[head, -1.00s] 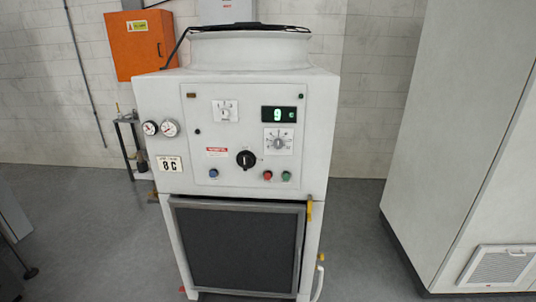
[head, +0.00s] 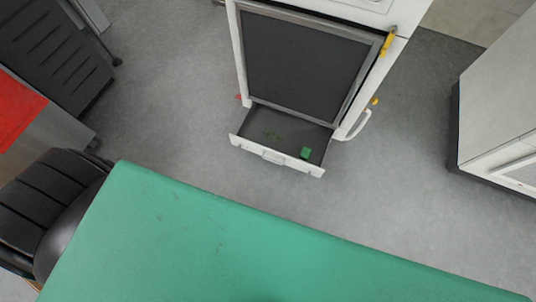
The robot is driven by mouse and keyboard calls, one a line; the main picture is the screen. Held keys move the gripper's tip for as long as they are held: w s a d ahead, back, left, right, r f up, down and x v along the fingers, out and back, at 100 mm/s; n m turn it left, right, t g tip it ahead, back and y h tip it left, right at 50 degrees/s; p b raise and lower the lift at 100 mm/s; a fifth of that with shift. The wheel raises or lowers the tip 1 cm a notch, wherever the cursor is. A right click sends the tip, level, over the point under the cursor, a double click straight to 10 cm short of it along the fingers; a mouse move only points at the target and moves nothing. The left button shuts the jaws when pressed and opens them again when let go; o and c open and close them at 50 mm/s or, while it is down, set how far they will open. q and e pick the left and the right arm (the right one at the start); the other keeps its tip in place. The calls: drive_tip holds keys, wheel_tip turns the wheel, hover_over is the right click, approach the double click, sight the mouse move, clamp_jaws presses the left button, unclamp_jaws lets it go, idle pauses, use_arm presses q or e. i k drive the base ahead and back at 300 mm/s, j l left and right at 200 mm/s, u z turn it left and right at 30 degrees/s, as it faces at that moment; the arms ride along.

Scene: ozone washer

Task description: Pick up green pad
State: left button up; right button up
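A small bright green block-like piece (head: 305,153), which looks like the green pad, lies in the right part of an open drawer (head: 273,156) at the bottom of the white machine. Some thin darker green bits (head: 272,135) lie further left on the drawer floor. Neither of my grippers shows in the head view, so nothing is seen near the pad.
A large green flat surface (head: 250,253) fills the lower foreground, in front of the drawer. The machine's dark front panel (head: 305,65) is above the drawer. A black rounded object (head: 60,205) stands at left, and a white cabinet (head: 503,115) at right. Grey floor between is clear.

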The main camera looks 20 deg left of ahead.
sight(305, 153)
drive_tip(key=k+l, duration=0.2)
drive_tip(key=k, duration=0.25)
drive_tip(key=k+l, duration=0.2)
drive_tip(key=k, duration=0.2)
